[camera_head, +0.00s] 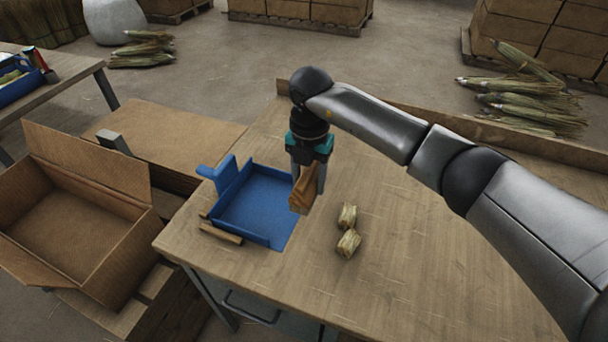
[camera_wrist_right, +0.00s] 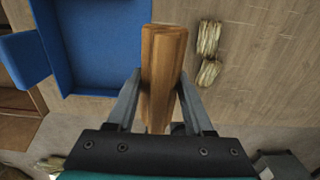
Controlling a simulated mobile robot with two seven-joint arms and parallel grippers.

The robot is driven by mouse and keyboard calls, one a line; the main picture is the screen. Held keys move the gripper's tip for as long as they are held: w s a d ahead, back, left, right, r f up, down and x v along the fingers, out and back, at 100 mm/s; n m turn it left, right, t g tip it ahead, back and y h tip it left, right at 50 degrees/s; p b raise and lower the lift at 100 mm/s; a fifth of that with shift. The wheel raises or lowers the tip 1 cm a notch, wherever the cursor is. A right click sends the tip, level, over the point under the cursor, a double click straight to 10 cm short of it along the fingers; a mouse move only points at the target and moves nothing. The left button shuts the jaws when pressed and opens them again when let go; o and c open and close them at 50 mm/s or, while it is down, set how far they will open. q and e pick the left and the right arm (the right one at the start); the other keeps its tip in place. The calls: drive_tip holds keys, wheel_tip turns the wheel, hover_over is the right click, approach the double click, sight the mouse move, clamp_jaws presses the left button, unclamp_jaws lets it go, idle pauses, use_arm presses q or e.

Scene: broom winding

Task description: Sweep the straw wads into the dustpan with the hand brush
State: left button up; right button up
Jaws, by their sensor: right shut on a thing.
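The blue dustpan (camera_head: 257,205) lies on the wooden table, its handle toward the left; part of it also shows in the right wrist view (camera_wrist_right: 105,50). Two straw wads, one (camera_head: 347,216) behind the other (camera_head: 348,243), lie on the table to the right of the dustpan. They show in the right wrist view as well, one (camera_wrist_right: 209,38) beside the other (camera_wrist_right: 209,72). My right gripper (camera_head: 308,174) is shut on the wooden hand brush (camera_head: 303,192) at the dustpan's right side. The brush's bristles cannot be made out. My left gripper is not in view.
A narrow wooden piece (camera_head: 221,234) lies at the dustpan's front left edge. An open cardboard box (camera_head: 75,220) stands left of the table (camera_head: 430,270). A raised ledge (camera_head: 480,135) runs along the table's back. The table's front right is clear.

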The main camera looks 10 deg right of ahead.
drive_tip(key=s+d+f, duration=0.2)
drive_tip(key=s+d, duration=0.1)
drive_tip(key=d, duration=0.2)
drive_tip(key=s+d+f, duration=0.2)
drive_tip(key=s+d, duration=0.1)
drive_tip(key=d, duration=0.1)
drive_tip(key=s+d+f, duration=0.2)
drive_tip(key=s+d, duration=0.1)
drive_tip(key=d, duration=0.2)
drive_tip(key=shift+d+f+p, duration=0.25)
drive_tip(key=shift+d+p, duration=0.1)
drive_tip(key=shift+f+b, duration=0.65)
drive_tip(key=shift+f, duration=0.25)
drive_tip(key=shift+f+b, duration=0.5)
drive_tip(key=shift+f, duration=0.2)
idle(0.5)
drive_tip(key=shift+r, duration=0.15)
idle(0.5)
